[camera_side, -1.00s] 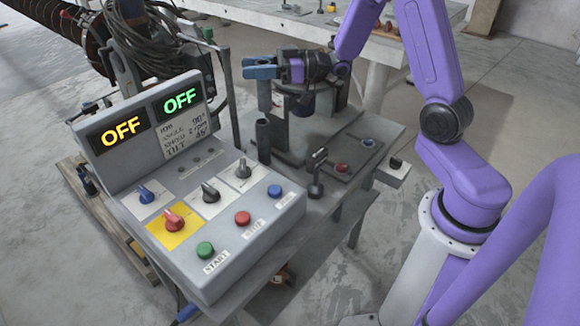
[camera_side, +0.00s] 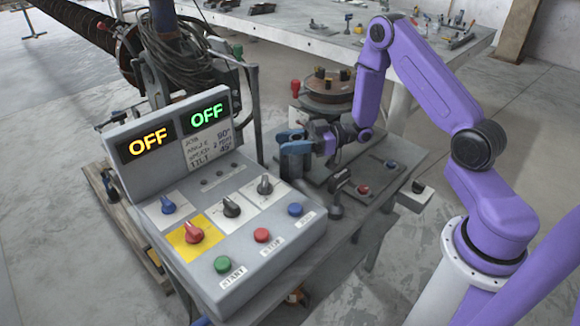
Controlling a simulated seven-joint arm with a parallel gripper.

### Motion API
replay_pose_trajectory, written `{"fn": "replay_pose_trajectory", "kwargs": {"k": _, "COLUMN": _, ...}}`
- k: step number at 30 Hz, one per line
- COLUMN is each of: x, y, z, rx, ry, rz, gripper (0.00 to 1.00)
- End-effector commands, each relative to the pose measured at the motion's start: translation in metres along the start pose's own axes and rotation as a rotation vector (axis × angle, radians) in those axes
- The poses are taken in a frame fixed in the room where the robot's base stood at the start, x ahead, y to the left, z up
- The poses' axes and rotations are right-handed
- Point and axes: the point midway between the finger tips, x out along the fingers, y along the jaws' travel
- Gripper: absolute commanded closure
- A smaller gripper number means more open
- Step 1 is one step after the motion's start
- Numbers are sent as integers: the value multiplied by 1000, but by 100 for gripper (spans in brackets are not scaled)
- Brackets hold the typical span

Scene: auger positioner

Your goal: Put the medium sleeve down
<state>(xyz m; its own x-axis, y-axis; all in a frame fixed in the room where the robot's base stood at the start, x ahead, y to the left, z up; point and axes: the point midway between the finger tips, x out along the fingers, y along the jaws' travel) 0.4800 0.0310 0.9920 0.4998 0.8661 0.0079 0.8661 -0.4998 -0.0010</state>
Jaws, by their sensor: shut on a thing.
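My gripper (camera_side: 292,139), with blue fingers, is low over the left end of the small grey work table (camera_side: 392,186). It is shut on a dark grey cylinder, which I take to be the medium sleeve (camera_side: 294,164). The sleeve looks upright below the fingers, close to the table surface. I cannot tell whether its lower end touches the table or sits over the short post that stood at about this place. The fingers hide the sleeve's top.
The control box (camera_side: 225,215) with knobs and buttons stands at front left; both displays read OFF. A black lever (camera_side: 337,194) stands in front of my gripper. Behind are a round turntable (camera_side: 330,88) with several dark pegs and a red knob (camera_side: 295,88).

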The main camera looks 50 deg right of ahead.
Motion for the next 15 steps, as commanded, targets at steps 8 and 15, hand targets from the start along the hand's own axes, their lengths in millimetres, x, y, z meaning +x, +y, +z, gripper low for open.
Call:
{"fn": "replay_pose_trajectory", "kwargs": {"k": 8, "x": 0, "y": 0, "z": 33, "rx": 0, "ry": 1, "rz": 1, "gripper": 100}}
{"fn": "replay_pose_trajectory", "kwargs": {"k": 15, "x": -1, "y": 0, "z": 50, "rx": 1, "ry": 1, "rz": 0, "gripper": 100}}
